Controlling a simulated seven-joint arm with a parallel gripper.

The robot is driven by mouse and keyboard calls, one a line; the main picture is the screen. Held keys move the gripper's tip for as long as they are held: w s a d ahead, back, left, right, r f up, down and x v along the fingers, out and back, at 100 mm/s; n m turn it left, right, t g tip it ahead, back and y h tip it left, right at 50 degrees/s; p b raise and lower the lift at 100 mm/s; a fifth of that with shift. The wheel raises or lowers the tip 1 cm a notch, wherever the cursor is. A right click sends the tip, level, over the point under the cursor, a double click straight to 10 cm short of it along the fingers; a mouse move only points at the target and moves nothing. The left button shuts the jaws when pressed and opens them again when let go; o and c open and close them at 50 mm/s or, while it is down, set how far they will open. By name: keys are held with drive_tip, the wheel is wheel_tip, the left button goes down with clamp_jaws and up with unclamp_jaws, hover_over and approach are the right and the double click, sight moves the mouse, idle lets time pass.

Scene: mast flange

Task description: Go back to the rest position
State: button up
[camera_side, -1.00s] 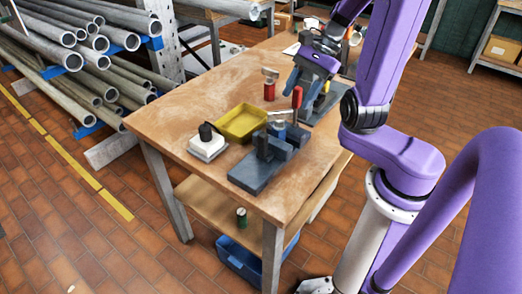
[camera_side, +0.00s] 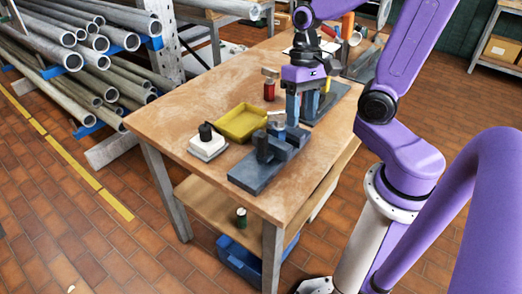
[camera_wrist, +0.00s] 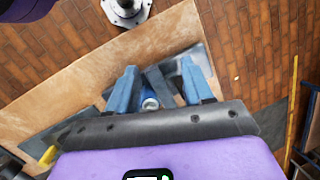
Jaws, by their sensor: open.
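My gripper (camera_side: 303,110) hangs over the right part of the wooden workbench (camera_side: 185,100), with its two blue-grey fingers pointing down. In the wrist view the fingers (camera_wrist: 160,85) stand apart. A blue round part with a pale ring end (camera_wrist: 150,103) and a dark grey block show between them; I see no finger closed on either. In the side view the gripper is behind the near grey-blue clamp fixture (camera_side: 262,168) and partly covers the far grey base plate (camera_side: 330,100). Whether the fingertips touch anything below cannot be told.
A yellow tray (camera_side: 241,123), a white block with a black knob (camera_side: 208,143) and a red cylinder (camera_side: 269,90) stand on the bench. Racked grey pipes (camera_side: 75,55) lie to the left. A blue bin (camera_side: 238,258) sits below. The bench's front left is clear.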

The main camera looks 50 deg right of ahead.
drive_tip(key=s+a+n+t+h, duration=0.2)
drive_tip(key=s+a+n, duration=0.3)
drive_tip(key=s+n, duration=0.4)
drive_tip(key=n, duration=0.6)
drive_tip(key=shift+s+r+n, duration=0.2)
drive_tip(key=shift+s+n, duration=0.1)
drive_tip(key=shift+s, duration=0.1)
